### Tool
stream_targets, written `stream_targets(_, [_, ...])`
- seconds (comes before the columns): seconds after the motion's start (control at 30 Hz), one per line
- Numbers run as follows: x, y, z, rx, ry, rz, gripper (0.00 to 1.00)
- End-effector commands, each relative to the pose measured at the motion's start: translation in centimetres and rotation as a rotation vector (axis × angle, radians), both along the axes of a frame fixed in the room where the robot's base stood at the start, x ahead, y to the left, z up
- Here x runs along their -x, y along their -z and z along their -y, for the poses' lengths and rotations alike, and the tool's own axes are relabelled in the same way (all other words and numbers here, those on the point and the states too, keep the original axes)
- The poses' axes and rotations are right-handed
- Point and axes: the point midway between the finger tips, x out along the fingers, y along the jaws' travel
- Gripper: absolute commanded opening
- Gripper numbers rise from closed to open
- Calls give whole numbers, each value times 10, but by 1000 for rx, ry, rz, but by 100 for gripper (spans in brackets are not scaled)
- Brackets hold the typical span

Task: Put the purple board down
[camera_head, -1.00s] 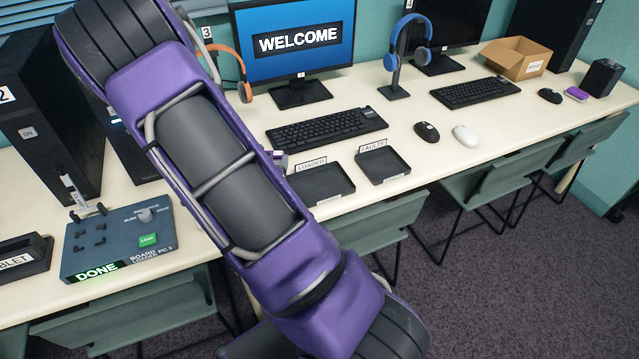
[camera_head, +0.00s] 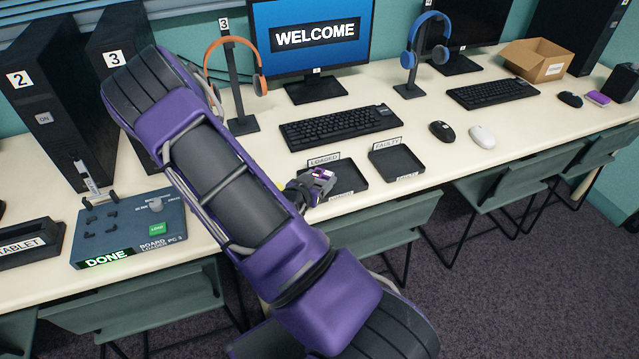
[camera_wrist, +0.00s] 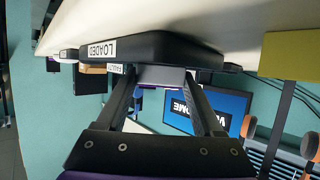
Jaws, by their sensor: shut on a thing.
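The purple board (camera_head: 323,175) is small and held in my gripper (camera_head: 316,185), at the LOADED tray in the head view. In the wrist view my gripper (camera_wrist: 162,82) is shut on the board (camera_wrist: 160,75), which shows as a grey piece with a purple edge. The black LOADED tray (camera_head: 345,182) lies on the desk, partly hidden by my gripper. In the wrist view the tray (camera_wrist: 150,45) is close beyond the fingertips. I cannot tell whether the board touches the tray.
The FAULTY tray (camera_head: 396,166) is just right of the LOADED one. A keyboard (camera_head: 340,128) lies behind. The board loader (camera_head: 125,225), at left, shows DONE. A headphone stand (camera_head: 240,122) stands behind my arm. Chairs (camera_head: 365,230) line the desk's front.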

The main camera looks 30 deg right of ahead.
Motion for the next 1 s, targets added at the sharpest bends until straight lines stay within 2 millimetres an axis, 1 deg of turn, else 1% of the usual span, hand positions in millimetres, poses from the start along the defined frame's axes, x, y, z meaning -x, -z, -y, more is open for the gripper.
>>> stream_targets(0.03, [0, 9, 0, 1, -1, -2, 6])
stream_targets(0.07, [0, 12, 0, 1, -1, -2, 6])
stream_targets(0.3, [0, 12, 0, 1, -1, 1, 6])
stream_targets(0.43, [0, 17, 0, 1, -1, 1, 6])
stream_targets(0.47, [0, 16, 0, 1, -1, 1, 70])
stream_targets(0.6, [0, 15, 0, 0, -1, 0, 96])
stream_targets(0.63, [0, 15, 0, 0, -1, 0, 99])
stream_targets(0.9, [0, 15, 0, 0, -1, 0, 99])
stream_targets(1.0, [0, 10, 0, 0, -1, 0, 99])
